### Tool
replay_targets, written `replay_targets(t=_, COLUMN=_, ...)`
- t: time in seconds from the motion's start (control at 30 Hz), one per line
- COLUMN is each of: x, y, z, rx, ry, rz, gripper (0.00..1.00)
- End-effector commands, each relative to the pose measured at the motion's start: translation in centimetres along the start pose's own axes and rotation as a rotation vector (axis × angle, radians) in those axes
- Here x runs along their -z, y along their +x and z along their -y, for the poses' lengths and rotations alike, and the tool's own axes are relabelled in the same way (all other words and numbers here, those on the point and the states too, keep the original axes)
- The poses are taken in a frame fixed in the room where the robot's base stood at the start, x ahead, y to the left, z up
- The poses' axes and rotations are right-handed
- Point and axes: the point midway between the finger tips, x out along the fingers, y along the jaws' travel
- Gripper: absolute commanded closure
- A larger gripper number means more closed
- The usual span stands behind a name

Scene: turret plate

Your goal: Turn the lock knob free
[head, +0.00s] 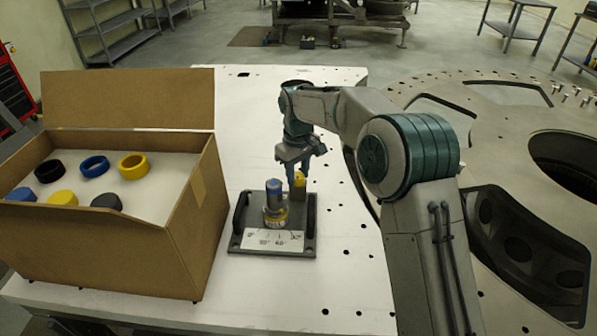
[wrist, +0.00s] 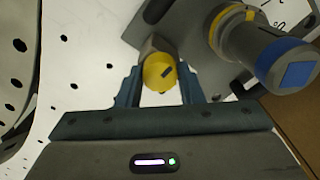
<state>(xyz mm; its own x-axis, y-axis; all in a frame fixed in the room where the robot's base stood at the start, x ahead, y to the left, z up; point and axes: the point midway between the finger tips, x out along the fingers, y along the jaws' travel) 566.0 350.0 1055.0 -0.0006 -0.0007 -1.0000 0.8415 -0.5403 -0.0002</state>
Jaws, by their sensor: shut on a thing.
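The lock knob is a small yellow knob (head: 299,179) on a dark plate (head: 239,244), right of a post. In the wrist view the yellow knob (wrist: 160,72) sits between my gripper's two fingers, with a dark mark on its face. My gripper (head: 301,176) reaches down onto it from behind and is shut on it; in the wrist view my gripper (wrist: 161,80) shows a finger on either side. Beside the knob stands a grey post with a blue top (head: 273,187) and a yellow ring at its base; the post also shows in the wrist view (wrist: 250,45).
A black handle (head: 240,212) is on the plate's left side, and a white label (head: 272,240) is at its front. An open cardboard box (head: 188,230) with several coloured rings and caps stands left. The white table (head: 340,270) has holes. A large round metal plate (head: 480,110) lies right.

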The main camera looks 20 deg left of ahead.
Motion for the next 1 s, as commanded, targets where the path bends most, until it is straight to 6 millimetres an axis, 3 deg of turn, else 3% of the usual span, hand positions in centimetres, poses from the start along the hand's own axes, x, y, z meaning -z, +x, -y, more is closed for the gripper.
replay_targets(t=0.6, x=0.12, y=-0.21, z=-0.08, rx=-0.003, ry=-0.037, rz=-0.006, gripper=0.89)
replay_targets(t=0.63, x=0.12, y=-0.21, z=-0.08, rx=-0.003, ry=-0.037, rz=-0.006, gripper=0.58)
replay_targets(t=0.7, x=0.11, y=-0.19, z=-0.06, rx=-0.003, ry=-0.037, rz=-0.006, gripper=0.44)
replay_targets(t=1.0, x=0.06, y=-0.23, z=-0.02, rx=-0.001, ry=-0.037, rz=-0.003, gripper=0.44)
